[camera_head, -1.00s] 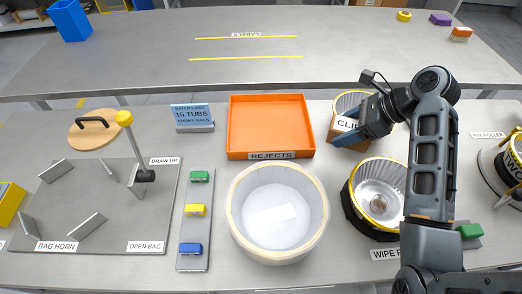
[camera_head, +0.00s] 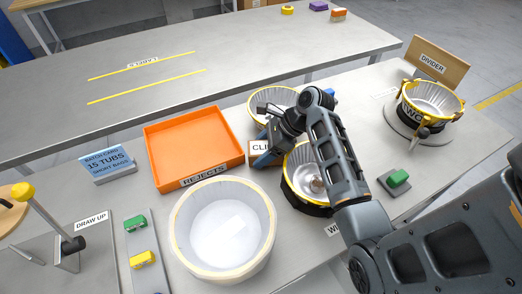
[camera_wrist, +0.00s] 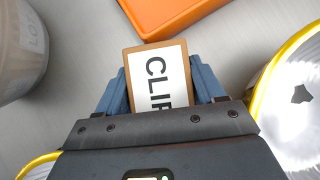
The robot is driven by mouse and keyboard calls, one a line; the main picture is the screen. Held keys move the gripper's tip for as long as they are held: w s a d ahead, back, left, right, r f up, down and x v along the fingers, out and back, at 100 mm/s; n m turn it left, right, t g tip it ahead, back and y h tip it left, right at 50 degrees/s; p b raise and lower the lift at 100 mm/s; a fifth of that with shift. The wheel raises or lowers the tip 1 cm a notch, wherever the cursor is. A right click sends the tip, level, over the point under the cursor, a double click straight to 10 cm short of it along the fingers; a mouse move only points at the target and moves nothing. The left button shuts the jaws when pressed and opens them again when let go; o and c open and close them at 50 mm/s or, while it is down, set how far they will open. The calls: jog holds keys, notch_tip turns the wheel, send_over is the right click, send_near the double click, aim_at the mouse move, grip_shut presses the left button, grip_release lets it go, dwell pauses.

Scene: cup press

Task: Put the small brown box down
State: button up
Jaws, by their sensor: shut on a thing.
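The small brown box (camera_wrist: 130,60) has a white label reading "CLI…", partly cut off by my gripper. In the wrist view its label faces the camera, between the two blue fingers of my gripper (camera_wrist: 160,84), which is shut on it. In the head view the box (camera_head: 258,147) is just right of the orange REJECTS tray, and my gripper (camera_head: 266,158) partly hides it. I cannot tell whether its underside touches the table.
The orange tray (camera_head: 150,150) is close by on the left. A yellow-rimmed tub (camera_head: 254,106) stands behind and another (camera_head: 290,180) to the right. A large white tub (camera_head: 180,235) stands in front. Bare table is narrow around the box.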

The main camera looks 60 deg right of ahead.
jog(key=o, duration=1.1)
jog(key=shift+f, duration=0.1)
jog(key=shift+c, duration=0.2)
jog(key=v, duration=1.2)
